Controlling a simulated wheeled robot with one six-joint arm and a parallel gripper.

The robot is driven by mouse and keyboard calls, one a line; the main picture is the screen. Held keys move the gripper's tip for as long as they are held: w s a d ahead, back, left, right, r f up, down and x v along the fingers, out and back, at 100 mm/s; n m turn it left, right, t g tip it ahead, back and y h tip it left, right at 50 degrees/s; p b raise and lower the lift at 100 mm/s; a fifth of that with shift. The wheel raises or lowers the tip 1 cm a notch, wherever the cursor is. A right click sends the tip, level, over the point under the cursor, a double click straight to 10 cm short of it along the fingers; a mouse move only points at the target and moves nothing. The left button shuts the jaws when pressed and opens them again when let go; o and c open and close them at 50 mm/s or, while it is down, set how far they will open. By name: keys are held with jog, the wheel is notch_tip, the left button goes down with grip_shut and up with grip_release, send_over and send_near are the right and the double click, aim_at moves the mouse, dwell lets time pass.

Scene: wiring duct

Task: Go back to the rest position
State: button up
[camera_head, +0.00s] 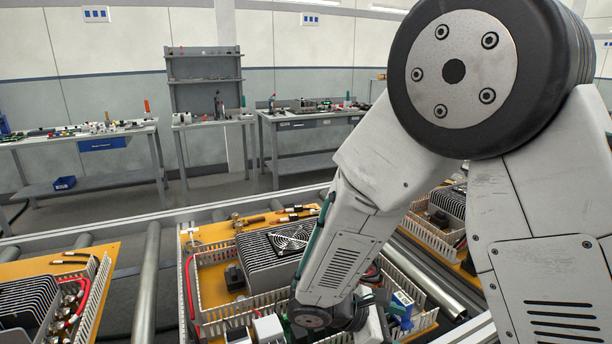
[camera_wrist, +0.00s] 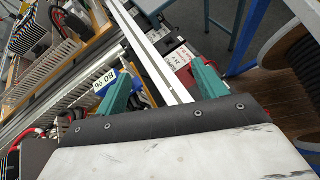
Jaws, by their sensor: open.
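My gripper (camera_wrist: 163,72) shows in the wrist view with two teal fingers set wide apart, open, with nothing seen held between them. A white label with black characters (camera_wrist: 105,78) lies beside the left finger in the wrist view.
A blue and green part (camera_head: 401,308) stands close to my wrist on the right. More boards lie to the left (camera_head: 85,262) and right (camera_head: 425,232), with a roller (camera_head: 146,285) between. Workbenches (camera_head: 85,138) stand at the back. Clear space lies above the boards at left.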

jog(key=s+d+r+m+y, duration=0.3)
jog(key=s+r+m+y, duration=0.3)
jog(key=s+r+m, duration=0.2)
jog(key=s+d+r+m+y, duration=0.4)
jog(key=s+r+m+y, duration=0.2)
jog(key=s+r+m, duration=0.3)
jog(key=shift+s+r+t, duration=0.3)
jog(key=shift+s+r, duration=0.25)
jog(key=shift+r, duration=0.6)
